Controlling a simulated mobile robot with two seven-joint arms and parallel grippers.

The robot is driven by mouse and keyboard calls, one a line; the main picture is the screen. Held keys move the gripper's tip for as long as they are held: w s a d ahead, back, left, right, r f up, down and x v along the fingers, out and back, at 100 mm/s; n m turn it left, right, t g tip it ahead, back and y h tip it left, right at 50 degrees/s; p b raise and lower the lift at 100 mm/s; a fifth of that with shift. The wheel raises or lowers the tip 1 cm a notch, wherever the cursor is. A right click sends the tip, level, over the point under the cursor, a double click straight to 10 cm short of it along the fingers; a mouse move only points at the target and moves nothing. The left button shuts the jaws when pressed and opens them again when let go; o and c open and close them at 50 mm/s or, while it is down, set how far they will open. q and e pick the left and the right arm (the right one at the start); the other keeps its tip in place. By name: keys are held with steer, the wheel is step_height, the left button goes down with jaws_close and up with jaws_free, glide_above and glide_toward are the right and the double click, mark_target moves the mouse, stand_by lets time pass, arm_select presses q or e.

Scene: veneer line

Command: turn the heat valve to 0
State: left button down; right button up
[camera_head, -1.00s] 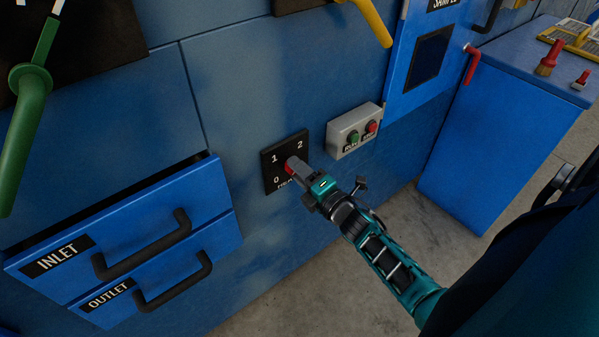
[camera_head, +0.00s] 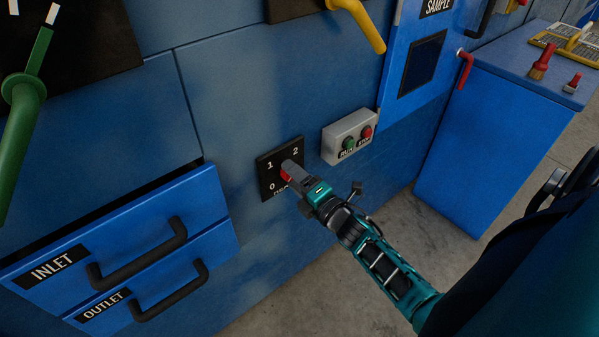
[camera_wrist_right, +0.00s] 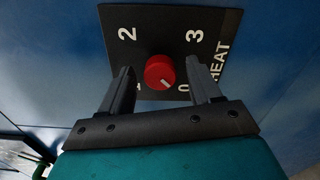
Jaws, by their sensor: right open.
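The heat valve is a red knob (camera_wrist_right: 159,72) on a black square plate (camera_wrist_right: 212,18) marked 0, 1, 2 and 3. In the right wrist view its white pointer mark faces the lower right, toward the 0. In the head view the plate (camera_head: 265,168) is on the blue wall, and a bit of the red knob (camera_head: 285,175) shows beside my fingers. My right gripper (camera_head: 287,171) is at the knob. In the wrist view its open fingers (camera_wrist_right: 159,66) stand either side of the knob with gaps. My left gripper is not in view.
A grey box (camera_head: 334,145) with green and red buttons is just right of the plate. The INLET drawer (camera_head: 205,205) and OUTLET drawer (camera_head: 228,245) with black handles are at the left. A yellow handle (camera_head: 366,28) is above. A blue cabinet (camera_head: 465,150) is at the right.

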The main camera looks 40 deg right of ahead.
steer(key=s+d, duration=0.1)
steer(key=s, duration=1.2)
steer(key=shift+w, duration=0.1)
steer(key=s+a+f+m+g, duration=0.2)
steer(key=a+m, duration=0.4)
steer(key=m, duration=0.3)
steer(key=s+a+f+m+g+y, duration=0.1)
steer(key=s+a+f+m+g, duration=0.1)
steer(key=a+f+m+g, duration=0.2)
steer(key=a+m+g, duration=0.1)
steer(key=a+m, duration=0.2)
steer(key=m, duration=0.2)
steer(key=shift+s+a+m, duration=0.25)
steer(key=shift+a+m, duration=0.05)
steer(key=shift+m, duration=0.1)
steer(key=shift+f, duration=0.1)
